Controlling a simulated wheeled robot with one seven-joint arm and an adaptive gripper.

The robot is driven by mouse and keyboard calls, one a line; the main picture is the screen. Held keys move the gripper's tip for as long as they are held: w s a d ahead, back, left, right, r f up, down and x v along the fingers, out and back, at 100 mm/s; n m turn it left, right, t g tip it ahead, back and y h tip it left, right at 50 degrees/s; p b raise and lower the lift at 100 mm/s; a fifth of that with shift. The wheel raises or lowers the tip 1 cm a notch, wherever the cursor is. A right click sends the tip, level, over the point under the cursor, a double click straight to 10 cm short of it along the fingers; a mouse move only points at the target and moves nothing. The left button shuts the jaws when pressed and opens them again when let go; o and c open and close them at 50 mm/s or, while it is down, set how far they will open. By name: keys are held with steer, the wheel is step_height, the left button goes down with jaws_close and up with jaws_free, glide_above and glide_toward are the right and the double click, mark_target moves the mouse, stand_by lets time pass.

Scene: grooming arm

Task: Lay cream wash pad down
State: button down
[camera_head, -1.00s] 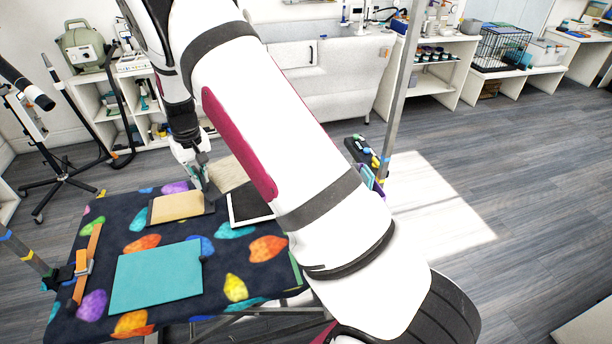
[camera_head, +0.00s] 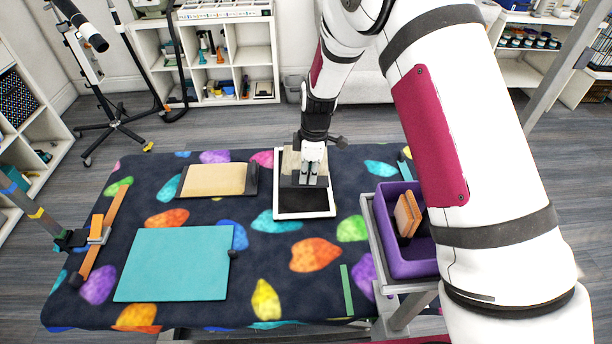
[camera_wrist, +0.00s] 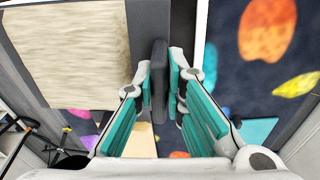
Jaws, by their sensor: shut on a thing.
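The cream wash pad (camera_head: 290,163) has a streaky pale face and a dark edge strip with a grey tab. It is over the far part of a black panel with a white border (camera_head: 301,216). My gripper (camera_head: 313,180) is shut on the tab; in the wrist view the fingers (camera_wrist: 160,85) close on it from both sides, with the cream face (camera_wrist: 65,50) at left. The pad looks roughly flat. Whether its underside touches the panel is hidden.
A tan pad (camera_head: 215,180) and a teal pad (camera_head: 178,264) lie left on the patterned table cover (camera_head: 265,258). An orange strap (camera_head: 105,232) is at the left edge. A purple bin (camera_head: 388,232) holding an orange-brown brush (camera_head: 407,214) stands at right, beside my arm.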

mark_target(305, 187)
steer(key=shift+a+f+n, duration=0.3)
steer(key=shift+f, duration=0.05)
steer(key=shift+a, duration=0.15)
steer(key=shift+s, duration=0.1)
steer(key=shift+f, duration=0.1)
steer(key=shift+f+b, duration=0.65)
steer(key=shift+f, duration=2.2)
steer(key=c, duration=1.6)
jaws_free()
steer(key=shift+o, duration=0.2)
steer(key=shift+r, duration=0.1)
